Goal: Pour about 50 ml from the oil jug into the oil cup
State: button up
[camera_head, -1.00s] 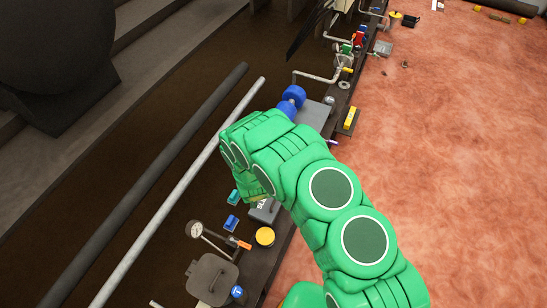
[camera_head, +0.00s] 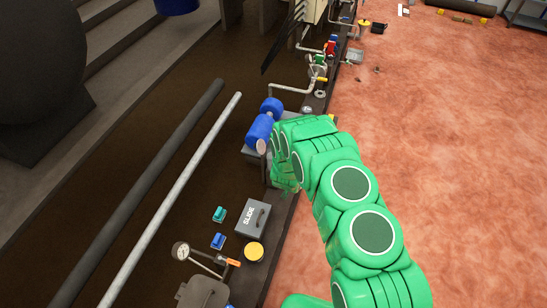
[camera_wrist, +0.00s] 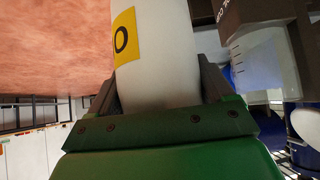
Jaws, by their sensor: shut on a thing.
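In the wrist view, my gripper (camera_wrist: 158,90) is shut on a white, rounded vessel with a yellow label showing an "O", which appears to be the oil jug (camera_wrist: 165,55). One finger lies along each side of it. Its top and mouth are out of the picture. To the right, a pale, see-through vessel with graduation marks, possibly the oil cup (camera_wrist: 262,66), stands by a dark lettered block (camera_wrist: 262,12); a clear gap separates it from the jug. In the head view my green arm hides the gripper and most of the jug. No liquid is seen flowing.
In the head view, a grey box marked SLIDE (camera_head: 252,219), a yellow round lid (camera_head: 253,251) and a gauge (camera_head: 181,252) lie along the dark bench. Blue rounded parts (camera_head: 260,130) stand just beyond my arm.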

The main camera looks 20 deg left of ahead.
jog(key=w+d+m, duration=0.1)
jog(key=w+d, duration=0.6)
jog(key=w, duration=0.2)
jog(key=w+a+r+n+y, duration=0.1)
jog(key=w+a+n, duration=0.1)
jog(key=a, duration=0.4)
jog(key=w+a+r+n+g+y, duration=0.1)
jog(key=w+a+r+n+y, duration=0.1)
jog(key=a, duration=0.5)
jog(key=w+a+r+n+y, duration=0.2)
jog(key=a+n, duration=0.2)
jog(key=a, duration=0.2)
jog(key=shift+w+a+g, duration=0.15)
jog(key=shift+a+g, duration=0.05)
jog(key=shift+g, duration=0.2)
